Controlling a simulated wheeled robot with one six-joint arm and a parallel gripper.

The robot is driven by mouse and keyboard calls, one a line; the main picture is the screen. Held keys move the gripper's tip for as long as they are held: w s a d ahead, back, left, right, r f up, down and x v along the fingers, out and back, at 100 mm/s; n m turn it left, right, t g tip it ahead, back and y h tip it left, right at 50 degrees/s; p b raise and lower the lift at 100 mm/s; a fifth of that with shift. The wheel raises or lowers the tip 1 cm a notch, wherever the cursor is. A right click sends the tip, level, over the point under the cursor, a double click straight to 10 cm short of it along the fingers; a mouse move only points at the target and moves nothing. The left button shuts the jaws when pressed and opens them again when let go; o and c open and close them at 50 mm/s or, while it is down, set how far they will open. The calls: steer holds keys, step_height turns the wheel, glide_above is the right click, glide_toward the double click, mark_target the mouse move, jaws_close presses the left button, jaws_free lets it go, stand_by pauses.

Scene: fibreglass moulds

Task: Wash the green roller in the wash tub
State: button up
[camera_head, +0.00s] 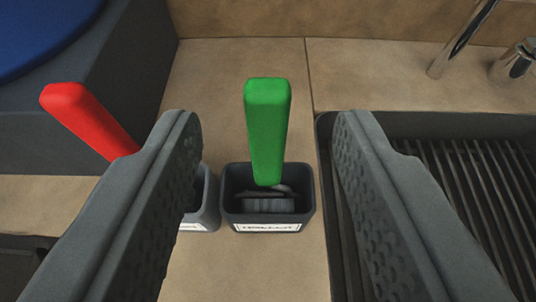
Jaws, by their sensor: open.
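The green roller (267,130) stands upright in a small dark holder (230,206) with a white label on its front. Its green handle points up, and a grey part shows low inside the holder. My gripper (265,135) is open, with one finger on each side of the green handle and apart from it. A dark ribbed basin (325,190) lies at the right, partly hidden by my right finger; I cannot tell for sure that it is the wash tub.
A red handle (90,120) leans from a grey holder (208,205) just left of the green roller, partly behind my left finger. A dark block with a blue round top (40,30) stands at the back left. A metal tap (462,40) rises at the back right.

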mark_target(267, 112)
steer(key=shift+x, duration=3.35)
steer(key=shift+c, duration=0.2)
jaws_close()
step_height(267, 112, up, 11)
